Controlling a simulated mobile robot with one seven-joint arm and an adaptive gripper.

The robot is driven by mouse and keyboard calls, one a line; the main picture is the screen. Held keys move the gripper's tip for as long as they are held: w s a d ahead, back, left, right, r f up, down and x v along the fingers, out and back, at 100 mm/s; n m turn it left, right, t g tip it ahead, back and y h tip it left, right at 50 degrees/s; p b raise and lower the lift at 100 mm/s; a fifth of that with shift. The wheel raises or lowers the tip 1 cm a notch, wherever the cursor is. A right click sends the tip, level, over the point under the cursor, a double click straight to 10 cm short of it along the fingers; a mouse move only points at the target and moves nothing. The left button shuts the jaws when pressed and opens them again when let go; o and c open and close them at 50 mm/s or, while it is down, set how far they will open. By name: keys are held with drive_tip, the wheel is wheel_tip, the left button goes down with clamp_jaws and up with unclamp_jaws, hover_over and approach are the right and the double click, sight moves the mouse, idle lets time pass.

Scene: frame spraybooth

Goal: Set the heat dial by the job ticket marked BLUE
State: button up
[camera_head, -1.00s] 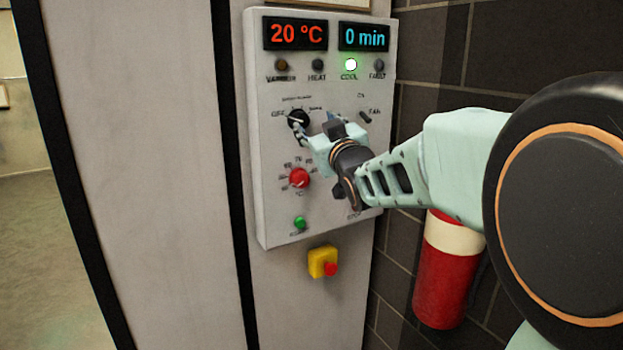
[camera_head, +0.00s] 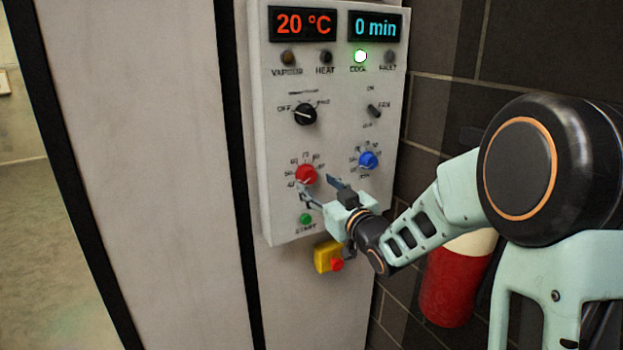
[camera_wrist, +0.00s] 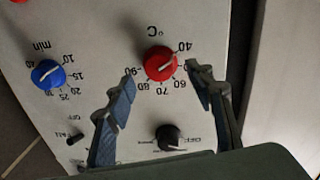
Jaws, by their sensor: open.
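The heat dial is a red knob (camera_head: 306,174) marked °C on the grey control panel (camera_head: 284,215). Its white pointer is turned toward the 40 end of its scale, and it also shows in the wrist view (camera_wrist: 160,64), where the panel appears upside down. My gripper (camera_head: 321,190) is open and empty, just in front of and below right of the red dial in the head view. In the wrist view the fingers reach to either side of the red dial; I cannot tell if they touch it. No job ticket is visible in these frames.
A blue minutes dial (camera_head: 368,160), a black selector (camera_head: 305,114), a fan switch (camera_head: 374,111) and a green START button (camera_head: 306,219) surround the red dial. A yellow box with a red button (camera_head: 328,257) sits below the panel. The displays read 20 °C and 0 min; the COOL lamp (camera_head: 361,56) glows.

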sight(309, 178)
drive_tip(key=shift+x, duration=2.25)
drive_tip(key=c, duration=1.2)
drive_tip(key=shift+o, duration=0.2)
drive_tip(key=shift+m, duration=0.4)
drive_tip(key=m+p, duration=0.1)
drive_tip(key=m, duration=0.2)
drive_tip(key=shift+r, duration=0.1)
drive_tip(key=shift+m+g+p, duration=0.3)
drive_tip(key=shift+m+p, duration=0.3)
drive_tip(key=shift+m, duration=1.3)
